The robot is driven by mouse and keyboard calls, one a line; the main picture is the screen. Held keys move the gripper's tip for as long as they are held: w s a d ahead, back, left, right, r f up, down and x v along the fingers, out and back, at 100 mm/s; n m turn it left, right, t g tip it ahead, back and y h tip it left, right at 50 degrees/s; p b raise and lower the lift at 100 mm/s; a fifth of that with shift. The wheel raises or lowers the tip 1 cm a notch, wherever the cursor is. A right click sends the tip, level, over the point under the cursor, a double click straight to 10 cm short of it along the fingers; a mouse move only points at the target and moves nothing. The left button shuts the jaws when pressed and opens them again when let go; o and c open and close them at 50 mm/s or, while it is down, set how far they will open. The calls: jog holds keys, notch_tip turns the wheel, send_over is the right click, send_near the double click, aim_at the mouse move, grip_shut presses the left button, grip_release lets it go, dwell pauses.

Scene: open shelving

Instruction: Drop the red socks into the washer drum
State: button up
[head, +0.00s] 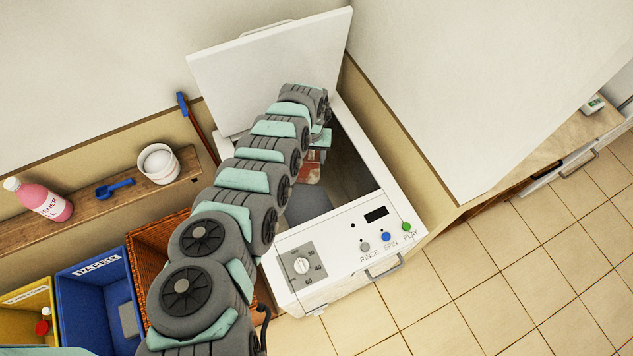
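The white top-loading washer (345,240) stands in the middle with its lid (270,70) raised. Its dark drum opening (350,165) is partly covered by my arm. My gripper (318,150) is over the left part of the opening, mostly hidden behind my last arm link; its fingers do not show clearly. A small red patch (308,173), likely the red socks, shows just below the gripper inside the opening's outline. I cannot tell whether it is held or lies in the drum.
A wooden shelf (85,208) at left bears a pink bottle (45,200), a blue scoop (115,188) and white bowls (158,163). Below are a yellow bin (25,305), a blue paper bin (95,270) and an orange wicker basket (150,245). The tiled floor at right is clear.

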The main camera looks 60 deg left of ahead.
jog(key=o, duration=0.5)
jog(key=shift+r, duration=0.1)
notch_tip(320, 180, up, 9)
jog(key=shift+f+p, duration=0.1)
jog(key=shift+p, duration=0.55)
jog(key=shift+r, duration=0.9)
